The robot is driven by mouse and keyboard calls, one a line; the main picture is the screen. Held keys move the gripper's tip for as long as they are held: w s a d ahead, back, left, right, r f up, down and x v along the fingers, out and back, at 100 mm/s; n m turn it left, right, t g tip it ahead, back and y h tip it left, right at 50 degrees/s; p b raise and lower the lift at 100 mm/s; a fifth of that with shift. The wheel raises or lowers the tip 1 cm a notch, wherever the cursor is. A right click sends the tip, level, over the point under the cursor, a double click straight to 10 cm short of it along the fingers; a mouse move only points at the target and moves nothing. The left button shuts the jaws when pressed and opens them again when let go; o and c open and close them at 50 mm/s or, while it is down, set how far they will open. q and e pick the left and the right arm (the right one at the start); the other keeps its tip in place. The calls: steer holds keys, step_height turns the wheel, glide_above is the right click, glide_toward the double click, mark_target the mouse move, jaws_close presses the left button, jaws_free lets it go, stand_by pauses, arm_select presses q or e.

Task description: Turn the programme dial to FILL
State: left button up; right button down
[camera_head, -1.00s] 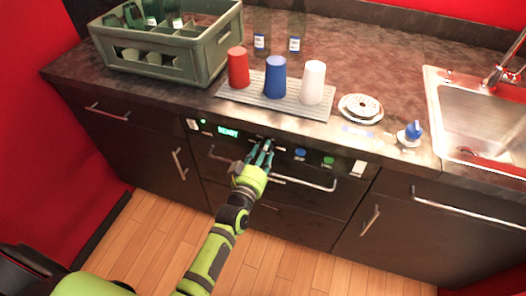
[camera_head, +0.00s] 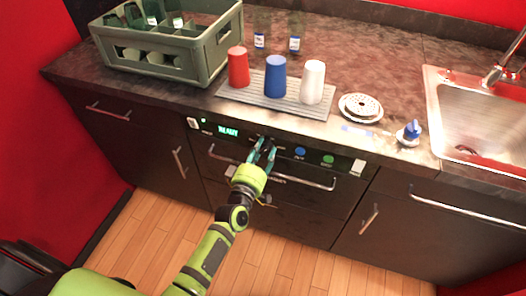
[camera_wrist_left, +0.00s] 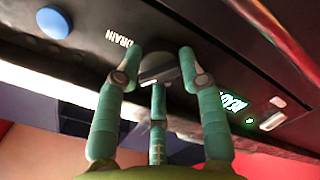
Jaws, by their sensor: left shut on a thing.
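The programme dial (camera_wrist_left: 160,68) is a dark round knob on the black control panel (camera_head: 240,143). In the left wrist view it sits between the fingertips of my left gripper (camera_wrist_left: 160,72), which is shut on it. The word DRAIN shows on the panel beside the dial. I cannot read the dial's pointer or a FILL mark. In the head view my left gripper (camera_head: 263,150) reaches the panel and its fingers hide most of the dial. A lit green display (camera_head: 228,132) on the panel appears to read READY. My right gripper is not in view.
A blue button (camera_head: 300,152) and a green button (camera_head: 328,159) are right of the dial. A bar handle (camera_head: 310,184) runs below the panel. On the counter above stand red (camera_head: 238,66), blue (camera_head: 275,77) and white (camera_head: 313,82) cups on a ribbed mat (camera_head: 240,96).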

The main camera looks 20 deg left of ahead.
arm_select(q)
steer(key=shift+w+a+r+n, duration=0.2)
steer(key=shift+a+r+n, duration=0.15)
steer(key=shift+r, duration=0.1)
steer(key=o, duration=1.1)
steer(key=shift+o, duration=0.2)
steer(key=shift+s+f, duration=0.1)
steer(key=shift+f, duration=0.2)
steer(key=shift+s+d+f, duration=0.1)
steer(key=shift+s+d, duration=0.05)
steer(key=shift+s, duration=0.25)
steer(key=s, duration=1.1)
steer(key=shift+a, duration=0.3)
